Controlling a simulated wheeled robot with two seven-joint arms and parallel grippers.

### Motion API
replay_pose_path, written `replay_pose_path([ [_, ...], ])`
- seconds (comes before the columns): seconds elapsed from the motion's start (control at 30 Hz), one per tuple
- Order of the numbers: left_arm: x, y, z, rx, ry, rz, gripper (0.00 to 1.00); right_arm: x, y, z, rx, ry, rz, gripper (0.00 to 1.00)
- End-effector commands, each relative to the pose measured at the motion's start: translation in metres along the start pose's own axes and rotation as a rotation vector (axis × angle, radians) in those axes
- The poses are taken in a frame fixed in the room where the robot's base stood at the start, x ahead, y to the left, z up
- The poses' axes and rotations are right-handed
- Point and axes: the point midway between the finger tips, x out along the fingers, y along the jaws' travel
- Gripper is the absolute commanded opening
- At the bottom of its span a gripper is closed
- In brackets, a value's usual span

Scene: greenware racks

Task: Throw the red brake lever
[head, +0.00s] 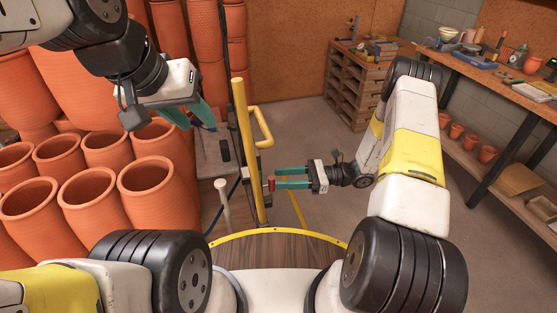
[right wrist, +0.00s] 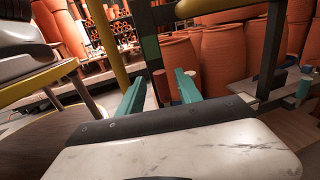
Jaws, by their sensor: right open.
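The red brake lever shows in the head view as a small red grip (head: 271,183) beside the yellow post. My right gripper (head: 279,177) is open with its teal fingers pointing left; the red grip is at their tips, and I cannot tell whether they touch. In the right wrist view the open right gripper (right wrist: 160,90) has a dull red upright piece between its fingers, perhaps the lever grip. My left gripper (head: 197,118) looks open and empty, at the upper left near the pots and a grey stand.
A yellow post (head: 240,140) with a side handle stands between my grippers. A pale-topped lever (head: 223,195) stands left of it. Terracotta pots (head: 145,185) crowd the left. A workbench (head: 500,75) lines the right; the floor behind my right gripper is clear.

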Motion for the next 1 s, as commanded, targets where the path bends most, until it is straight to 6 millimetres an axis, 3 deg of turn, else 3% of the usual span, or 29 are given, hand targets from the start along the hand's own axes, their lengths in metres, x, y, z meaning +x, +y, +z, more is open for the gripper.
replay_pose_path([
  [0.13, 0.0, 0.0, 0.0, 0.0, 0.0, 0.0, 0.36, 0.014, 0.0, 0.0, -0.001, 0.001, 0.001, 0.41],
  [0.43, 0.0, 0.0, 0.0, 0.0, 0.0, 0.0, 0.36, 0.017, 0.0, 0.0, -0.001, 0.001, 0.0, 0.41],
  [0.47, 0.0, 0.0, 0.0, 0.0, 0.0, 0.0, 0.36, 0.017, 0.0, 0.0, -0.001, 0.001, 0.0, 0.4],
  [0.67, 0.0, 0.0, 0.0, 0.0, 0.0, 0.0, 0.36, 0.017, 0.0, 0.0, -0.001, 0.001, 0.0, 0.0],
  [1.0, 0.0, 0.0, 0.0, 0.0, 0.0, 0.0, 0.36, 0.017, 0.0, 0.0, -0.001, 0.001, 0.0, 0.0],
])
